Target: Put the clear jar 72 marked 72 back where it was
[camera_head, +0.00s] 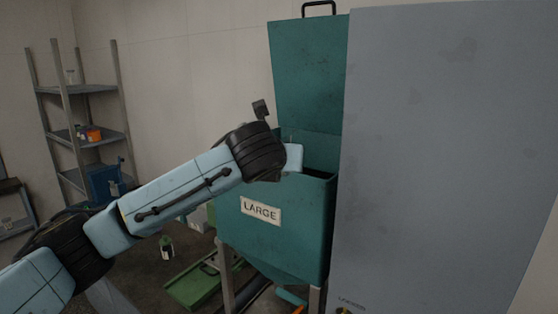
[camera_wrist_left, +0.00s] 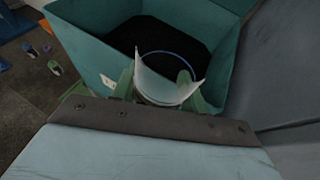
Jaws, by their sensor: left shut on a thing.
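My left gripper (camera_wrist_left: 162,92) is shut on a clear jar (camera_wrist_left: 152,86), one finger on each side of it. In the left wrist view the jar is over the opening of a teal bin (camera_wrist_left: 88,50), with the bin's dark inside behind it. No 72 mark is readable on it. In the head view the teal bin, labelled LARGE (camera_head: 275,235), stands in the middle with its lid raised. There my left wrist is at the bin's opening and mostly hides the fingers and jar. My right gripper is not in view.
A tall grey locker (camera_head: 440,150) stands close on the bin's right. A metal shelf rack (camera_head: 85,88) with a few small items is at the back left. A small container (camera_head: 167,247) and a green tray (camera_head: 195,287) are low, left of the bin.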

